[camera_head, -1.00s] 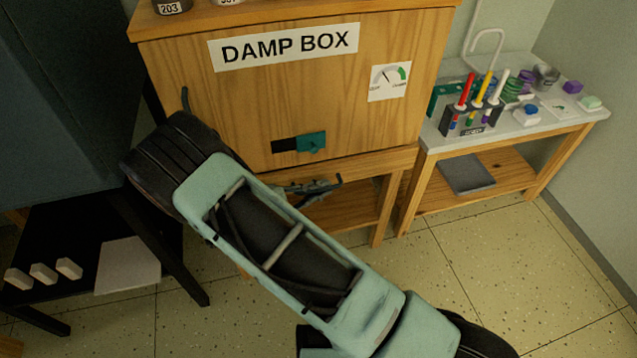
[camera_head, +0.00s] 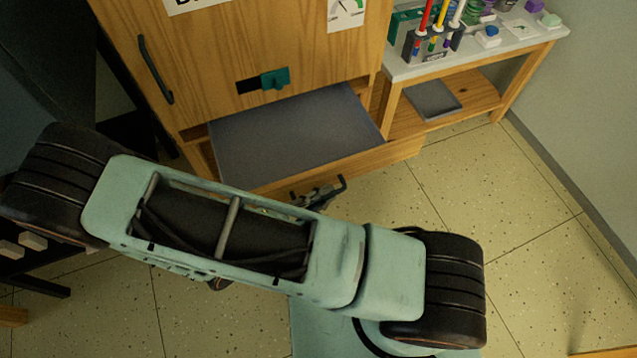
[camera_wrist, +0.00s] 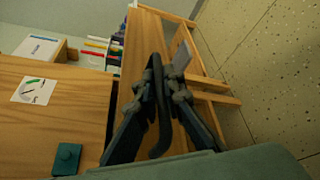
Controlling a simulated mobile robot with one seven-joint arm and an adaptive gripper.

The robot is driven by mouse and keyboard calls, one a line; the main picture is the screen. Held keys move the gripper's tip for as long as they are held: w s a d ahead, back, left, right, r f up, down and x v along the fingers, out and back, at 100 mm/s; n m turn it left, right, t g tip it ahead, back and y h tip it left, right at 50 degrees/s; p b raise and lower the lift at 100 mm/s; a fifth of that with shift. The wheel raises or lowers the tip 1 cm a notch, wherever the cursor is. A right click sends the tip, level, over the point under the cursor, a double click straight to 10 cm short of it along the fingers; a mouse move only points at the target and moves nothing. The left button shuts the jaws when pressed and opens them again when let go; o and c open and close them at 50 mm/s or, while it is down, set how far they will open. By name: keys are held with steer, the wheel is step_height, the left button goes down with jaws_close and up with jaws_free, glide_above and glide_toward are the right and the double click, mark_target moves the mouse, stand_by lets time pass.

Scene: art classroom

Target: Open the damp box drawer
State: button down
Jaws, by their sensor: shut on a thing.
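The wooden damp box (camera_head: 205,60) stands at the top of the head view, its sign cut off by the edge. Its drawer (camera_head: 375,163) is pulled out below the door, showing a flat grey surface (camera_head: 290,135) inside. My gripper (camera_head: 318,195) is in front of the drawer front, partly hidden by my arm. In the wrist view my gripper (camera_wrist: 165,78) is shut on the dark, curved drawer handle (camera_wrist: 162,125), which stands out from the wooden drawer front (camera_wrist: 144,40).
The damp box door, with a dark vertical handle (camera_head: 154,70) and a teal latch (camera_head: 274,79), is shut. A side table (camera_head: 425,68) with pens and small supplies stands to the right. Tiled floor (camera_head: 530,240) is clear on the right.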

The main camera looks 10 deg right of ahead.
steer(key=shift+s, duration=0.2)
steer(key=c, duration=2.3)
jaws_free()
steer(key=v, duration=1.2)
steer(key=shift+w, duration=0.1)
